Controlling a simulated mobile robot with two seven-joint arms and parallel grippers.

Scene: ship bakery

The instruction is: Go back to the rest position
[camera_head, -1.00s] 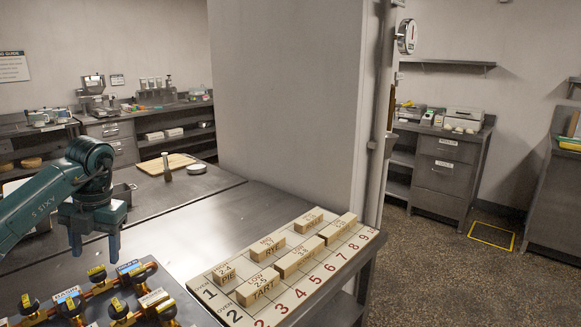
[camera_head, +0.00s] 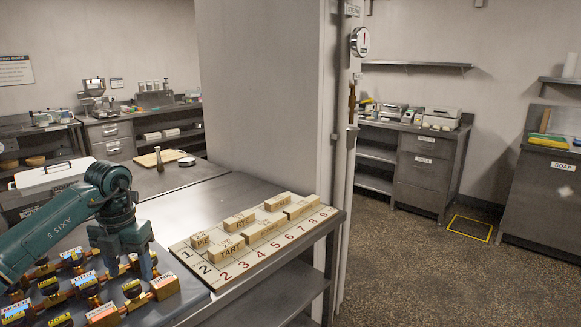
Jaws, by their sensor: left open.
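My left gripper (camera_head: 131,276), dark green, comes in from the left and points down above the valve panel at the lower left. Its two fingers are apart and I see nothing between them. The panel's brass valves (camera_head: 75,262) carry coloured labels, and the gripper hides some of them. My right gripper does not show.
A numbered board (camera_head: 292,238) with several labelled wooden blocks (camera_head: 240,220) lies on the metal counter (camera_head: 190,204), right of my left gripper. A white-lidded container (camera_head: 50,174) and a cutting board (camera_head: 160,158) stand farther back. Open floor (camera_head: 420,270) lies at the right.

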